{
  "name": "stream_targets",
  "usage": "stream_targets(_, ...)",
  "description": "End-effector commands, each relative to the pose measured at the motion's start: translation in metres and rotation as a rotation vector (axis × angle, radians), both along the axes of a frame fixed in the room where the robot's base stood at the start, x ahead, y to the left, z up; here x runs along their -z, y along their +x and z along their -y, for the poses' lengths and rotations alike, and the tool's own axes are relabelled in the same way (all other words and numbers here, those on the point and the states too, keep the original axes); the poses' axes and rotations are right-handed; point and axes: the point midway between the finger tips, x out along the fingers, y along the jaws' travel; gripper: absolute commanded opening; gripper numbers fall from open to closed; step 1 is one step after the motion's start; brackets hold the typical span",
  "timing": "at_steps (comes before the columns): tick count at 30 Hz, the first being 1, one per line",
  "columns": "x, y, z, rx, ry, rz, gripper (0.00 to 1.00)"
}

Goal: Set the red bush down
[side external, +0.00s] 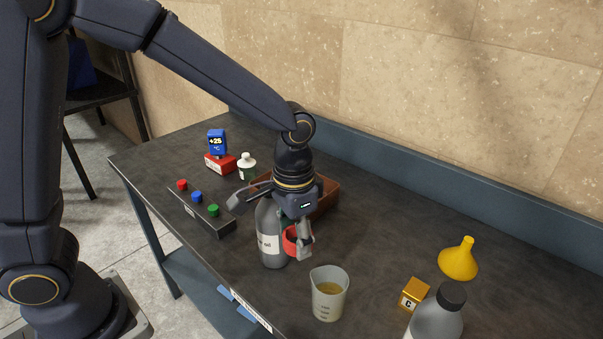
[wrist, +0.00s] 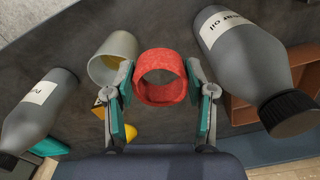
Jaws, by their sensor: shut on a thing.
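The red bush (wrist: 160,98) is a short, open ring with a rough surface. In the wrist view it sits between the two finger pads of my gripper (wrist: 160,82), which is shut on it from both sides. In the side view the bush (side external: 290,241) shows beside the grey labelled bottle (side external: 272,240), partly hidden by a finger of my gripper (side external: 301,245). Its opening faces the wrist camera. The gap between its underside and the dark bench (side external: 375,245) cannot be told clearly.
A beaker of yellowish liquid (side external: 328,295) stands close in front, right of my gripper. A brown tray (side external: 325,205) lies behind it. A black box with coloured buttons (side external: 205,215) is left. A gold block (side external: 414,293), funnel (side external: 459,260) and second bottle (side external: 437,318) are right.

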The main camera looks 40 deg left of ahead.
Motion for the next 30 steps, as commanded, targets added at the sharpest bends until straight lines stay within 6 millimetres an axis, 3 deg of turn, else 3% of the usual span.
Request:
stream_targets(9, 0.04, 0.079, 0.025, 0.001, 0.001, -0.003, 0.29)
stream_targets(13, 0.067, 0.098, 0.031, 0.0, 0.002, -0.003, 0.29)
stream_targets(24, 0.098, 0.122, 0.038, 0.001, 0.001, -0.002, 0.29)
stream_targets(30, 0.125, 0.121, 0.038, 0.001, 0.001, -0.002, 0.29)
